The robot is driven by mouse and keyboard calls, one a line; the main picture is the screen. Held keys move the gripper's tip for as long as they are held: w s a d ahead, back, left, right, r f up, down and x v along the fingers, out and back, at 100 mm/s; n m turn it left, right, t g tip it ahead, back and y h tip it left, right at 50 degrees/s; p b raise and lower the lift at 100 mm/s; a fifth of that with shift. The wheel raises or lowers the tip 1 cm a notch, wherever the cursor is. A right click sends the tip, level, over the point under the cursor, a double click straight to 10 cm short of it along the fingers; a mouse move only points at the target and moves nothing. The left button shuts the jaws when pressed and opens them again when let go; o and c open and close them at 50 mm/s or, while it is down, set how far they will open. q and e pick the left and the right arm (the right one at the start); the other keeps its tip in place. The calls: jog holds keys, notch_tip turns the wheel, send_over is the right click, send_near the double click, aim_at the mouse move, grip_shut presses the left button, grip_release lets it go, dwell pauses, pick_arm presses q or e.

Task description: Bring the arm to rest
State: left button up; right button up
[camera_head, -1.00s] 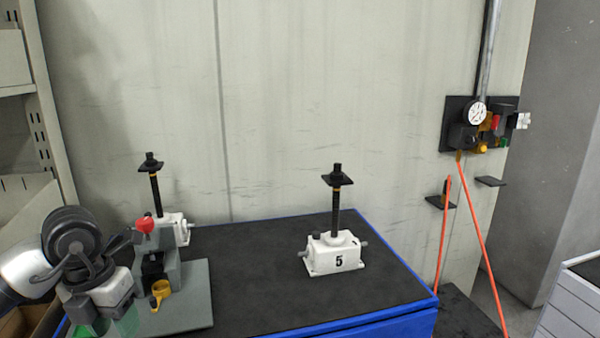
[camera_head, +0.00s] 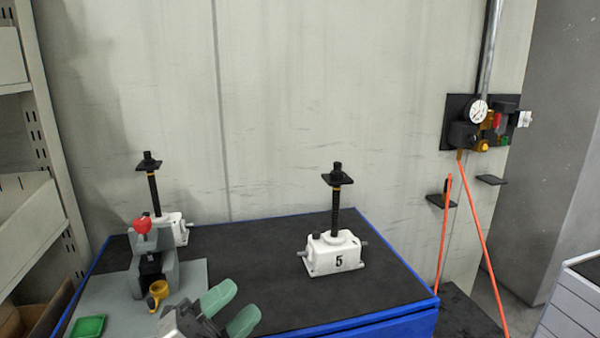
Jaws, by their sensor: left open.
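My left gripper (camera_head: 236,303) shows at the bottom of the head view, its two green-padded fingers spread apart and pointing up to the right. Nothing shows between them. It is at the near edge of the table, in front of the grey plate's right side. A white screw jack marked 5 (camera_head: 335,255) stands upright on the black table top, apart from the gripper. A second white screw jack (camera_head: 176,228) stands at the back left, partly hidden by a grey fixture (camera_head: 152,262) with a red knob. My right gripper is not in view.
The fixture stands on a grey plate (camera_head: 112,287) with a yellow ring (camera_head: 158,290) at its front and a green square piece (camera_head: 88,326) nearby. The blue-edged black table top (camera_head: 265,250) is bare between the jacks. Shelving (camera_head: 40,200) stands left; a gauge panel (camera_head: 477,122) hangs right.

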pick_arm(q)
jog(key=s+a+f+n+t+y, duration=0.1)
jog(key=a+f+n+y, duration=0.5)
jog(key=f+n+y, duration=0.4)
jog(key=s+a+f+n+y, duration=0.2)
jog(key=a+f+n+y, duration=0.4)
jog(key=f+n+y, duration=0.5)
jog(key=s+f+n+g+h, duration=0.1)
jog(key=s+f+n+g, duration=0.1)
jog(key=s+f+g, duration=0.45)
jog(key=s+f+n+g, duration=0.1)
jog(key=s+f+g, duration=0.25)
jog(key=s, duration=0.65)
notch_tip(320, 180, down, 24)
jog(key=g, duration=0.2)
jog(key=s+a+f, duration=0.2)
jog(key=s+f, duration=1.5)
jog(key=shift+a+f+g, duration=0.2)
jog(key=shift+a+g, duration=0.05)
jog(key=shift+g, duration=0.15)
